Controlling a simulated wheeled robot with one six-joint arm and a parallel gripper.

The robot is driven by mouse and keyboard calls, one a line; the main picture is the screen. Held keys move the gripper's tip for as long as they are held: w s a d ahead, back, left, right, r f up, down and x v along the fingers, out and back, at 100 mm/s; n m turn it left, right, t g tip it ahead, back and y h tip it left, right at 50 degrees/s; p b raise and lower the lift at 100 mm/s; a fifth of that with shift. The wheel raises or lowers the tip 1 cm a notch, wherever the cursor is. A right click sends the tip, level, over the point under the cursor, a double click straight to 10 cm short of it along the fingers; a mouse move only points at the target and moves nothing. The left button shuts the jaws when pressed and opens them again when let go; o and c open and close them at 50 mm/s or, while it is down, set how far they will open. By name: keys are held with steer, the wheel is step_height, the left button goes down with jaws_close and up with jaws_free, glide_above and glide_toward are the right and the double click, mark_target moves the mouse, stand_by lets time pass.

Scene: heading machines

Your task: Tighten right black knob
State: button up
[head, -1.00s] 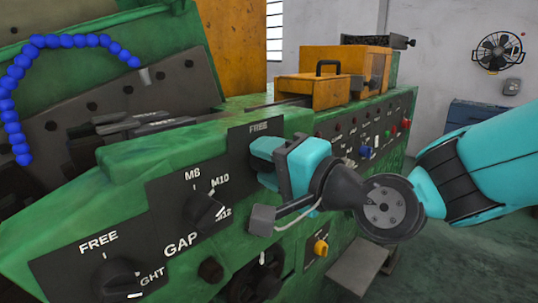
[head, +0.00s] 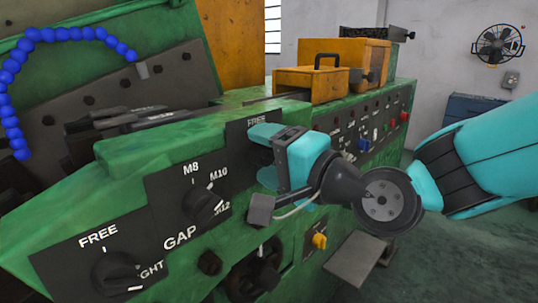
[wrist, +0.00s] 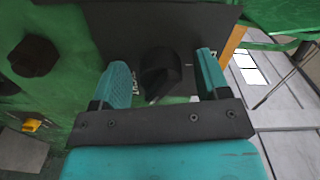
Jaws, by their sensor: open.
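My gripper (head: 261,154) is open in front of the right-hand black plate marked FREE on the green machine. Its two teal fingers reach toward the plate and hide the right knob in the head view. In the wrist view, the right black knob (wrist: 160,72) sits between the spread fingers of my gripper (wrist: 163,72). A visible gap separates it from each finger. Part of a white label shows beside the knob, but its setting cannot be read.
A yellow knob (head: 319,241) and a row of coloured buttons are to the right. A black handwheel (head: 255,272) is below my gripper.

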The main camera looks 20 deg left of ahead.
steer(key=b+v, duration=0.5)
steer(key=v, duration=1.2)
steer(key=shift+d, duration=0.2)
steer(key=shift+s, duration=0.1)
